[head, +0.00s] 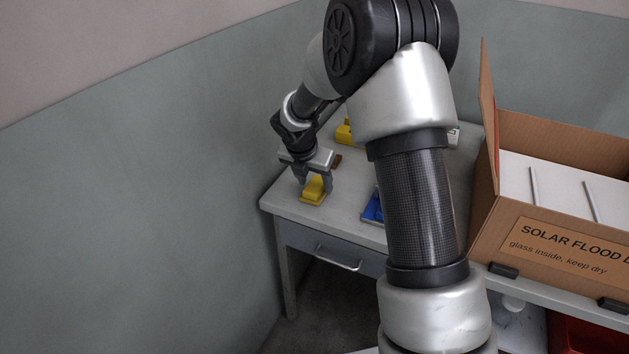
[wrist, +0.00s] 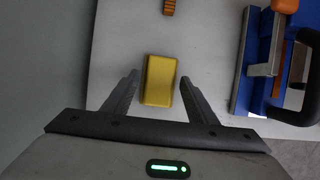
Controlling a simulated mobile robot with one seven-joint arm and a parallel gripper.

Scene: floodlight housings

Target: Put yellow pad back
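A yellow pad (wrist: 158,82) lies on the grey table top, seen from above in the wrist view. It also shows in the head view (head: 313,189) near the table's left front corner. My gripper (head: 315,181) is over it, pointing down. In the wrist view my gripper (wrist: 160,78) is open, with one finger on each side of the pad and a gap on both sides. It holds nothing. I cannot tell how far the fingertips are above the table.
An orange-brown ribbed piece (wrist: 169,7) lies beyond the pad. A blue tool with a black handle (wrist: 259,62) lies to the right. Another yellow thing (head: 343,134) is farther back. A cardboard box (head: 551,239) stands at right. A wall borders the table's left.

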